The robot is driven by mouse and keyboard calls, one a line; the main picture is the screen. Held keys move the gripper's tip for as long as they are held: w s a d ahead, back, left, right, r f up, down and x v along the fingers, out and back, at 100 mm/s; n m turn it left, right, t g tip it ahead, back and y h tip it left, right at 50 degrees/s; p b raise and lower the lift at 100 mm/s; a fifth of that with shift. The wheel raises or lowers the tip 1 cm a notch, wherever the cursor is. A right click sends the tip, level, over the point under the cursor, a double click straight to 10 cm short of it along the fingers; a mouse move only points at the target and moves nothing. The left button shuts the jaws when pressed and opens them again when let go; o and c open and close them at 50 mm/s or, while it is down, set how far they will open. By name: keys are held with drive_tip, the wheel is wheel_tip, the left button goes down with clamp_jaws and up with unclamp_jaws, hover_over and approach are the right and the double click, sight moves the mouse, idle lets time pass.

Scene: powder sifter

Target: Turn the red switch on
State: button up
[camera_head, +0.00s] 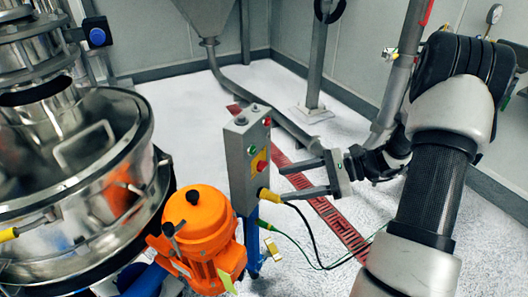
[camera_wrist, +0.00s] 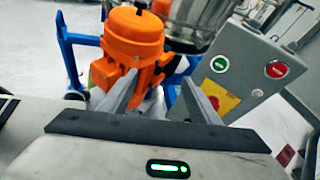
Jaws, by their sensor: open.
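A grey control box (camera_head: 240,165) stands upright in the middle of the head view. Its front has a red button (camera_head: 267,122) at the top, a green button (camera_head: 251,150) and a red switch (camera_head: 262,165) on a yellow plate. In the wrist view the box (camera_wrist: 250,88) is at the right, with the green button (camera_wrist: 219,64), the red button (camera_wrist: 276,69) and the red switch (camera_wrist: 226,102), partly hidden by my right finger. My gripper (camera_head: 281,183) is open and empty, its fingers pointing at the box's lower front. It also shows in the wrist view (camera_wrist: 159,78).
An orange motor (camera_head: 204,230) stands left of the box, beside a large steel sifter (camera_head: 90,190). Cables hang from the box's underside. A red floor grate (camera_head: 335,220) runs behind. A steel pipe (camera_head: 250,95) crosses the back floor.

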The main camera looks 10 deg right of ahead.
drive_tip(key=w+d+f+m+t, duration=0.4)
drive_tip(key=d+f+m+t, duration=0.35)
drive_tip(key=d+f, duration=0.2)
approach(263, 166)
drive_tip(key=f+x, duration=0.1)
drive_tip(key=x, duration=0.7)
drive_tip(key=shift+t, duration=0.35)
drive_tip(key=shift+w, duration=0.1)
drive_tip(key=c, duration=1.1)
drive_tip(key=shift+o, duration=0.2)
